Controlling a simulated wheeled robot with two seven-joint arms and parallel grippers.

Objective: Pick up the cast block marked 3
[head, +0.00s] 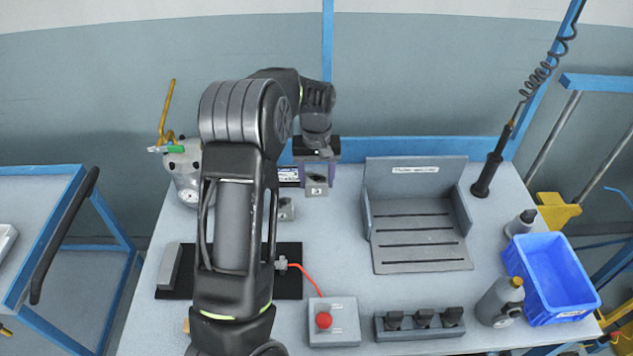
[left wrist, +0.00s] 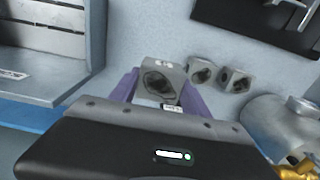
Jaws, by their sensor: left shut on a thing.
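A grey cast block (head: 317,188) with a dark opening sits between the purple fingers of my left gripper (head: 316,174). Its small label looks like a 3 in the head view. The left wrist view shows the block (left wrist: 160,79) gripped between the fingers (left wrist: 157,92), its dark opening facing the camera. My left gripper is shut on it; whether it touches the bench I cannot tell. Two other cast blocks, a nearer one (left wrist: 201,71) and a farther one (left wrist: 234,80), stand beside it in the wrist view. One block (head: 286,209) shows beside my arm in the head view. My right gripper is out of view.
A grey slotted fixture (head: 418,255) stands right of the gripper. A red-button box (head: 333,324), a black holder (head: 420,325), bottles (head: 500,303) and a blue bin (head: 548,277) line the front and right. A metal housing (head: 186,178) is at left. My arm covers part of the black mat (head: 289,284).

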